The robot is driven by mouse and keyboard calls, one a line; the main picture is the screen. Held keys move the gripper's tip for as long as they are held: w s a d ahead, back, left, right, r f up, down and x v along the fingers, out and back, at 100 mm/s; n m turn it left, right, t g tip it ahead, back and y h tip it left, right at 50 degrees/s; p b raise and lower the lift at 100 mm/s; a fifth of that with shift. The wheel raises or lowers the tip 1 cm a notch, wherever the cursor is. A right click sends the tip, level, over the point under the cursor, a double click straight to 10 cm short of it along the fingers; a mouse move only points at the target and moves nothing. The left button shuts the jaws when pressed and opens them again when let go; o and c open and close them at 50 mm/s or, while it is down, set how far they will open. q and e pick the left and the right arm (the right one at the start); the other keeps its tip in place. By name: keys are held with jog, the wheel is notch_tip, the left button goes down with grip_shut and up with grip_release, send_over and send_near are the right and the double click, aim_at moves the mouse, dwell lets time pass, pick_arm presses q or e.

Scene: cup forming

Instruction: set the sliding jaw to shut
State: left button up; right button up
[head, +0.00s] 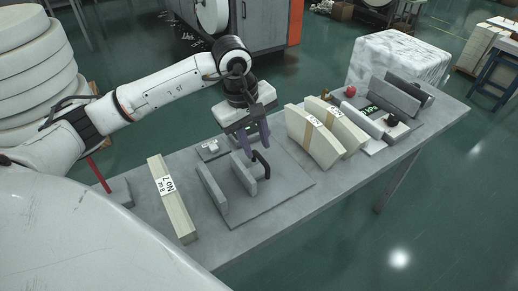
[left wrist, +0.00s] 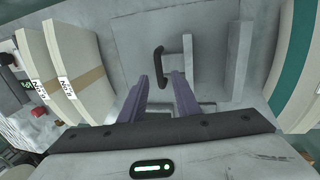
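The sliding jaw (head: 244,173) is an upright grey plate with a black handle (head: 262,160) on its right side. The fixed jaw (head: 212,188) stands parallel to its left on a grey base plate (head: 262,205), with a clear gap between the two. My left gripper (head: 253,141) points down over the handle, its purple fingers spread. In the left wrist view the handle (left wrist: 157,66) shows between and just beyond the fingertips (left wrist: 160,82); touching cannot be told. The sliding jaw (left wrist: 187,58) and fixed jaw (left wrist: 237,52) stand apart there too. My right gripper is out of view.
Cream paper stacks with labels (head: 314,138) stand right of the base plate. Another labelled stack (head: 172,200) lies to its left. A small light-grey block (head: 211,148) sits behind the jaws.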

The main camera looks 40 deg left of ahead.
aim_at(260, 158)
pick_arm(q)
jog(key=shift+w+d+f, duration=0.1)
jog(key=shift+w+f, duration=0.05)
jog(key=shift+f, duration=0.7)
jog(key=shift+w+d+f, duration=0.1)
jog(key=shift+w+f, duration=0.05)
jog(key=shift+f, duration=0.7)
grip_shut()
